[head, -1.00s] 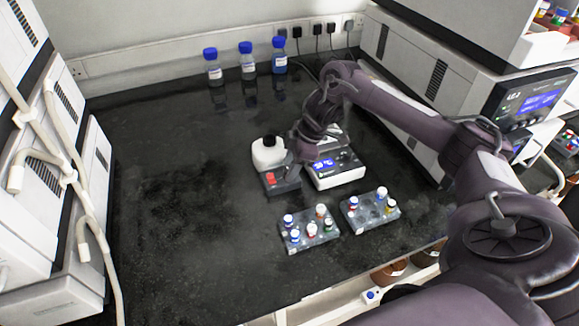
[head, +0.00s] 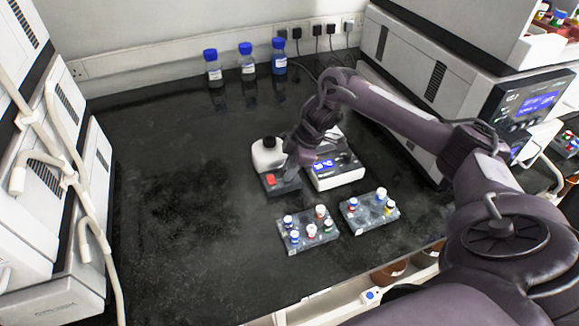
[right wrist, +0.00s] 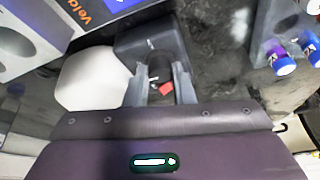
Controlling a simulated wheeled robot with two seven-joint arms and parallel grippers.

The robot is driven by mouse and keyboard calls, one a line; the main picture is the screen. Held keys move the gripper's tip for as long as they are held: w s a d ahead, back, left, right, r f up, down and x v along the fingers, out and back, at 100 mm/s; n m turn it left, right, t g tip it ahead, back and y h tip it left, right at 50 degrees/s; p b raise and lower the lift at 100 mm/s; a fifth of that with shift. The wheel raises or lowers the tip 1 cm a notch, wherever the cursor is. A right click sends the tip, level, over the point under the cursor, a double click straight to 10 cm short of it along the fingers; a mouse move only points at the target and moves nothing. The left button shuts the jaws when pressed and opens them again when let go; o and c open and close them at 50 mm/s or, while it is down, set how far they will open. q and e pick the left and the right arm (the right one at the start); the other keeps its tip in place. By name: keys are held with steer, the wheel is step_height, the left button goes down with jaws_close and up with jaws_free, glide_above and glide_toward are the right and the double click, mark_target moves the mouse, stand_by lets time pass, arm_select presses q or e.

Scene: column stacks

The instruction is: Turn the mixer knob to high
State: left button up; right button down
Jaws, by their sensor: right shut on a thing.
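The mixer (head: 265,155) stands mid-bench in the head view, with a pale body, a black top and a dark front bearing a red part (head: 270,180). In the right wrist view, its dark front (right wrist: 150,38) lies beyond the fingers, and the red part (right wrist: 166,88) shows between them. My right gripper (right wrist: 159,88) is down at the mixer's front, its two fingers closed around a small dark knob, mostly hidden between them. The knob's setting cannot be read. My left gripper is not in view.
A white device with a lit blue display (head: 324,166) stands right beside the mixer. Two vial racks (head: 308,246) (head: 352,226) lie in front. Several blue-capped bottles (head: 247,62) stand at the back. The bench's left side (head: 180,200) is clear.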

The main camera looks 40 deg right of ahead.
steer(key=m+h+p, duration=0.1)
steer(key=m+p, duration=0.3)
steer(key=p, duration=0.2)
steer(key=m+t+h+p, duration=0.1)
steer(key=m+p, duration=0.3)
steer(key=p, duration=0.3)
steer(key=m+t+h+p, duration=0.1)
steer(key=m+h+p, duration=0.1)
steer(key=m+p, duration=0.3)
steer(key=shift+s+a+r+p, duration=0.1)
steer(key=shift+a+r+p, duration=0.2)
steer(key=shift+p, duration=0.55)
steer(key=shift+f+m+h+p, duration=0.1)
steer(key=shift+m+h+p, duration=0.4)
steer(key=shift+m+p, duration=0.6)
steer(key=shift+f+m+h+p, duration=0.1)
steer(key=shift+m+h+p, duration=0.45)
steer(key=shift+m, duration=0.65)
steer(key=shift+d, duration=0.15)
steer(key=c, duration=1.2)
jaws_free()
steer(key=shift+c, duration=0.2)
steer(key=v, duration=0.7)
steer(key=shift+r, duration=0.35)
